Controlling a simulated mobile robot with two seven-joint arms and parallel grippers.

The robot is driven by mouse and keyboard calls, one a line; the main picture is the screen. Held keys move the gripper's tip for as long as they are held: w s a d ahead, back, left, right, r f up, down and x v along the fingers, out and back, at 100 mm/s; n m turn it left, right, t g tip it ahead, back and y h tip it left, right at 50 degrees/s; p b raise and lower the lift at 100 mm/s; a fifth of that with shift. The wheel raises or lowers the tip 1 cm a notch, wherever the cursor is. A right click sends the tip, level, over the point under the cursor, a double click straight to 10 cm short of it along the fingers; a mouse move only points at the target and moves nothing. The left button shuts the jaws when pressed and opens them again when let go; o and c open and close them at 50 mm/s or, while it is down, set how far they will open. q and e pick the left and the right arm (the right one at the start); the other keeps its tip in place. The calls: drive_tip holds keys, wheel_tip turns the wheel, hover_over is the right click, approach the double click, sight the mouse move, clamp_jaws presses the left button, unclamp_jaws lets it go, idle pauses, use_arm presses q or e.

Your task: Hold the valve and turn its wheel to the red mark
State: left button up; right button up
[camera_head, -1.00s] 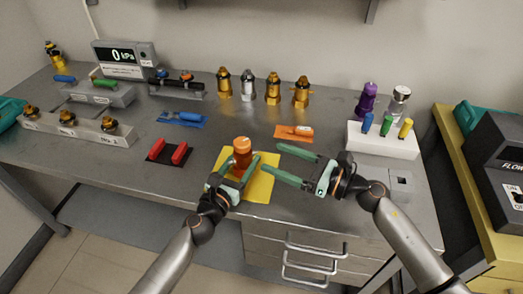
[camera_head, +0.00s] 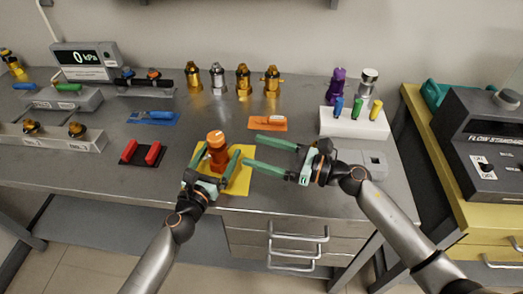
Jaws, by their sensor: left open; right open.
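An orange valve (camera_head: 217,152) with a round top stands upright on a yellow mat (camera_head: 238,186) near the table's front edge. A red mark on it cannot be made out. My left gripper (camera_head: 217,153) is open, with its green fingers on either side of the valve's lower body. Whether they touch it cannot be told. My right gripper (camera_head: 256,151) is open and empty to the right of the valve, its fingers pointing left towards it with a gap between.
A red double block (camera_head: 141,153) lies left of the mat. An orange pad (camera_head: 267,123) lies behind my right gripper. A white holder (camera_head: 354,124) with coloured pegs stands at the right. Several gold and silver fittings (camera_head: 243,82) line the back.

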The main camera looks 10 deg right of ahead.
use_arm(q)
drive_tip(key=v, duration=1.2)
